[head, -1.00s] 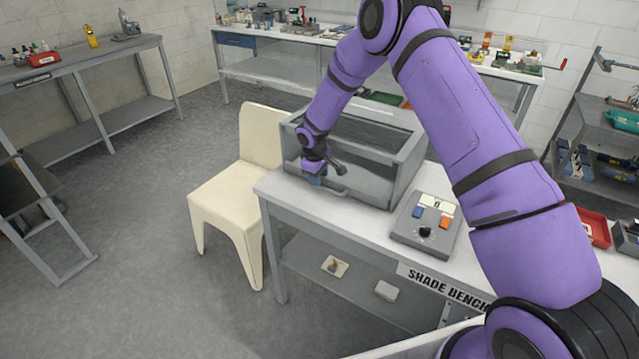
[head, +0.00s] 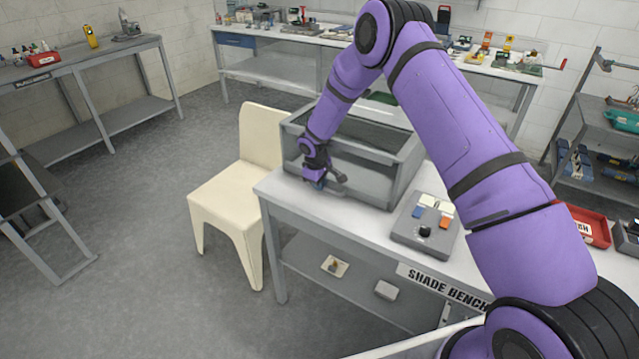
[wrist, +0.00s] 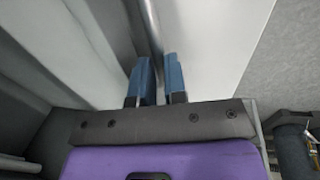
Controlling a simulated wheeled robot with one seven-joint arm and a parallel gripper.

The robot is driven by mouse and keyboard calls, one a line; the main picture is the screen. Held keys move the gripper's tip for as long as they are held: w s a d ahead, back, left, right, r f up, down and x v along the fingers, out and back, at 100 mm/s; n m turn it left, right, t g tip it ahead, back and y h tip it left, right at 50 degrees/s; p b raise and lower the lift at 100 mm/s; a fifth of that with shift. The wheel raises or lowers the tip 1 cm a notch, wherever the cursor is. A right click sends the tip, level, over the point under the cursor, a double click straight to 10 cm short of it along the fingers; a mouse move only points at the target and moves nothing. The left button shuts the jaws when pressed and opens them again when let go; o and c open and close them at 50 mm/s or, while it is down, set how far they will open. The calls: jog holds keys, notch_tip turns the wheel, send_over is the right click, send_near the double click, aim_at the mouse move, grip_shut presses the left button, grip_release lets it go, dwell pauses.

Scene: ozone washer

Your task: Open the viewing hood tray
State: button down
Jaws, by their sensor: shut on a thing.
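The viewing hood (head: 408,165) is a grey box with a dark top, standing on the white bench. The tray front looks like the grey panel low on its near side (head: 368,188); I cannot tell how far the tray is out. My gripper (head: 319,183) is at the left part of this front, low over the bench. In the wrist view its two blue fingertips (wrist: 160,78) are shut on a thin grey bar, the tray handle (wrist: 152,38). The bar runs between the fingers. My wrist hides part of the front in the head view.
A control box (head: 425,228) with coloured buttons and a knob stands right of the hood. A cream chair (head: 235,180) stands close at the bench's left end. The white bench top (head: 320,212) is clear in front of the hood.

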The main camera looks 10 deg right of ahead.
jog(key=s+a, duration=1.4)
jog(key=a, duration=0.1)
jog(key=shift+s+a, duration=0.15)
jog(key=shift+s, duration=0.1)
jog(key=c, duration=1.2)
grip_release()
jog(key=shift+o, duration=0.2)
notch_tip(320, 180, up, 11)
jog(key=s+a, duration=0.1)
jog(key=shift+s+a+f, duration=0.15)
jog(key=shift+a+f, duration=0.05)
